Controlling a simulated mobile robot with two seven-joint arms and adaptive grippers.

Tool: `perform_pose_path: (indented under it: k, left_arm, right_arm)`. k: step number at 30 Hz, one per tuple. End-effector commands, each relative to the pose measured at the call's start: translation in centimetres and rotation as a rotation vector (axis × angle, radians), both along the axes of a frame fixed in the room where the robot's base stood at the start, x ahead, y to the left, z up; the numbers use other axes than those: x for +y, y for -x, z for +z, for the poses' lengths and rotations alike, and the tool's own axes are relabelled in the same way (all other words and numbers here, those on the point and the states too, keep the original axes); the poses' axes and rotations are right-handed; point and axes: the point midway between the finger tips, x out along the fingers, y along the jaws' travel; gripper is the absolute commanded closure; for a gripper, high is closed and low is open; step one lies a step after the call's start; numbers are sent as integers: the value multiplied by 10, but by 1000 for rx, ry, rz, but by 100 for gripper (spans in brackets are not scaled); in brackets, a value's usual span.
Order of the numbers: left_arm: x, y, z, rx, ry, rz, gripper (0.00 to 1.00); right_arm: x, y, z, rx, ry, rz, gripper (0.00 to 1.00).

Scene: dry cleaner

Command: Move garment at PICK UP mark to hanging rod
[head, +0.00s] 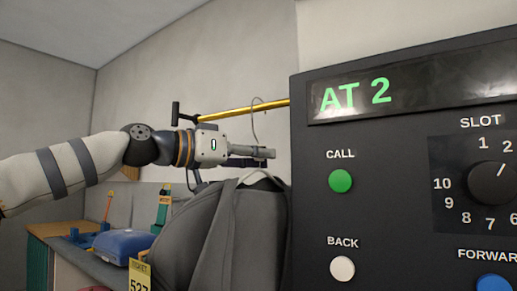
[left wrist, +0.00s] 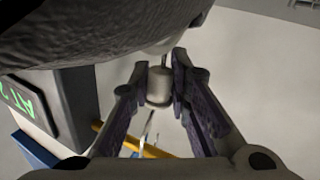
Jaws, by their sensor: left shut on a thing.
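A dark grey garment (head: 238,240) hangs on a light hanger (head: 262,175) below my left gripper (head: 268,153). The gripper is shut on the hanger's neck, just under its thin metal hook (head: 254,125). In the left wrist view the fingers (left wrist: 165,95) close around the pale neck (left wrist: 158,85), with dark cloth (left wrist: 90,30) at the top. The golden rod (head: 225,112) runs behind the hook in the head view, and it also shows in the left wrist view (left wrist: 150,151). The hook top overlaps the rod; I cannot tell if they touch. My right gripper is out of view.
A black control panel (head: 400,215) reading "AT 2" stands close at the right and hides the rod's right end. A counter (head: 65,228) with a blue object (head: 122,244) is at lower left. A yellow tag (head: 140,275) shows beside the garment.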

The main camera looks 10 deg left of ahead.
Motion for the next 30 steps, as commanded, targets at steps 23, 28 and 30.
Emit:
perform_pose_path:
  k: [23, 28, 30]
  left_arm:
    - [0, 1, -4, -6, 1, 1, 100]
    - [0, 1, -5, -4, 2, 1, 100]
    - [0, 1, -5, -4, 2, 1, 100]
  right_arm:
    - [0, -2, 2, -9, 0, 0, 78]
    - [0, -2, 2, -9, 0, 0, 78]
    - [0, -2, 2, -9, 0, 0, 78]
